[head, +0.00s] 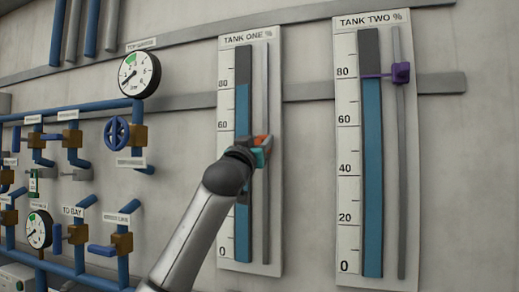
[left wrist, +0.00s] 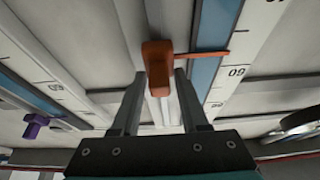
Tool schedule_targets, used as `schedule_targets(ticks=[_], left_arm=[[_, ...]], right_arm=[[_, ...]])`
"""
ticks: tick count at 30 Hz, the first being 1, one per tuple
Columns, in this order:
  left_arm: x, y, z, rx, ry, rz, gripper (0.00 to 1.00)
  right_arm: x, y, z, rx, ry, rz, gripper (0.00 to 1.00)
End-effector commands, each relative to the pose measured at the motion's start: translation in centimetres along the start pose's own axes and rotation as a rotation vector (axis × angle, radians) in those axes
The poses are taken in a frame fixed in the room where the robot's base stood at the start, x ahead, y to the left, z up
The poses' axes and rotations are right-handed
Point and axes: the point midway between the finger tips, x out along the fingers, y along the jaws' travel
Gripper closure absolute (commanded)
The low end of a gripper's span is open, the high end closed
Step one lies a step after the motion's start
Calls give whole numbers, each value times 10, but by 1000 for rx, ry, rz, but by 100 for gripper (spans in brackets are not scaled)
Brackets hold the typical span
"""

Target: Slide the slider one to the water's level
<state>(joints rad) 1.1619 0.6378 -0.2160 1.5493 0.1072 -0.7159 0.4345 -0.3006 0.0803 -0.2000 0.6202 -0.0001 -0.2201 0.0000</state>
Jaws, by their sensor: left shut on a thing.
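Slider one is an orange block (left wrist: 157,60) with a thin orange pointer (left wrist: 212,53) lying across the blue water column, near the 60 mark in the left wrist view. The tank one gauge (head: 228,200) is the white board at the middle of the head view. Its blue water column (head: 242,105) tops out near the 80 mark, clearly above the slider. My left gripper (head: 262,148) is shut on the orange slider, one finger on each side of it. It hides much of the slider in the head view. My right gripper is not in view.
The tank two gauge (head: 347,200) stands to the right, with a purple slider (head: 401,73) near its 80 mark. Blue pipes, valves and a round dial (head: 138,74) fill the wall at left. Tank one's grey rail (head: 266,70) is clear above my gripper.

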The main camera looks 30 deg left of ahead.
Motion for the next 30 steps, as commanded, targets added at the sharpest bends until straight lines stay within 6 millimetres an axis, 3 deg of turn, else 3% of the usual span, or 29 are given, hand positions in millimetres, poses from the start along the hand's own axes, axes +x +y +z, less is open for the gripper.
schedule_targets(ticks=[16,24,30], left_arm=[[43,0,-108,-4,5,0,100],[57,0,-141,-2,4,1,100],[62,0,-152,0,2,0,100]], right_arm=[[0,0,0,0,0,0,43],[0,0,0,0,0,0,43],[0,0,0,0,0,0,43]])
